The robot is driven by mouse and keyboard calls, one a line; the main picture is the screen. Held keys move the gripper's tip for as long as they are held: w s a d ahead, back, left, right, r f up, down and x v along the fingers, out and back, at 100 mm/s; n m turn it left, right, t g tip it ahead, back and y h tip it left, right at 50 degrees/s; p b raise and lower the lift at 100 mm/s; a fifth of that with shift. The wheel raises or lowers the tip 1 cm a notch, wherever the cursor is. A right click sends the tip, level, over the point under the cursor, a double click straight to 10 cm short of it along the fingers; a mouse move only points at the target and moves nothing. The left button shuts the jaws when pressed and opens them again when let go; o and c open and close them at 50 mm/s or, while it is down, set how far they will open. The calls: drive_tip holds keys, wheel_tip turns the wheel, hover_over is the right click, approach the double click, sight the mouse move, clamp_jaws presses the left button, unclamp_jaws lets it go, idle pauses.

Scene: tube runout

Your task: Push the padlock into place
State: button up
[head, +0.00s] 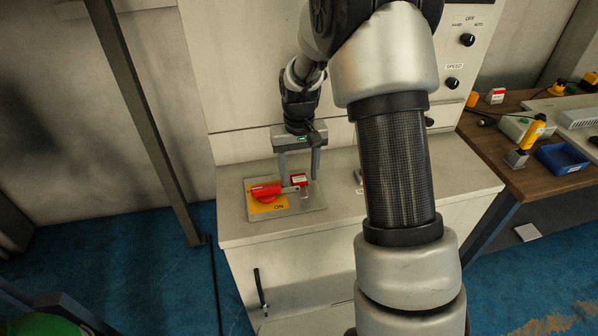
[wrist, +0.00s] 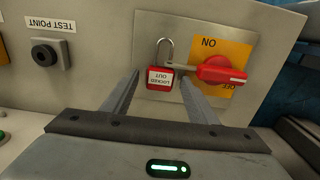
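The red padlock (wrist: 160,78) has a white "LOCKED OUT" label and a grey shackle (wrist: 165,46) standing out of its body. It sits at the end of the grey arm of the red rotary handle (wrist: 222,70). I cannot tell whether the shackle passes through that arm. In the head view the padlock (head: 299,180) is on the sloped panel, right of the red handle (head: 265,190). My gripper (head: 298,176) is open, with its fingers on either side of the padlock. In the wrist view my gripper (wrist: 158,80) shows gaps between fingers and padlock.
The handle is on a yellow ON/OFF plate (wrist: 234,52) on a grey panel (head: 312,212). A black test point (wrist: 45,54) sits to the left in the wrist view. A wooden bench (head: 490,140) with a blue bin (head: 562,158) stands at the right.

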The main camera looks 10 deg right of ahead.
drive_tip(key=s+r+t+p, duration=0.1)
drive_tip(key=s+r+p, duration=0.15)
drive_tip(key=r, duration=0.95)
drive_tip(key=s+r+p, duration=0.1)
drive_tip(key=s+r, duration=0.2)
drive_tip(key=r, duration=1)
drive_tip(key=s+r+t+p, duration=0.2)
drive_tip(key=s, duration=0.7)
drive_tip(key=s+r+t+p, duration=0.1)
drive_tip(key=s+r+t, duration=0.1)
drive_tip(key=s, duration=0.8)
drive_tip(key=shift+s+r+t+p, duration=0.3)
drive_tip(key=shift+r+p, duration=0.05)
drive_tip(key=shift+r, duration=0.45)
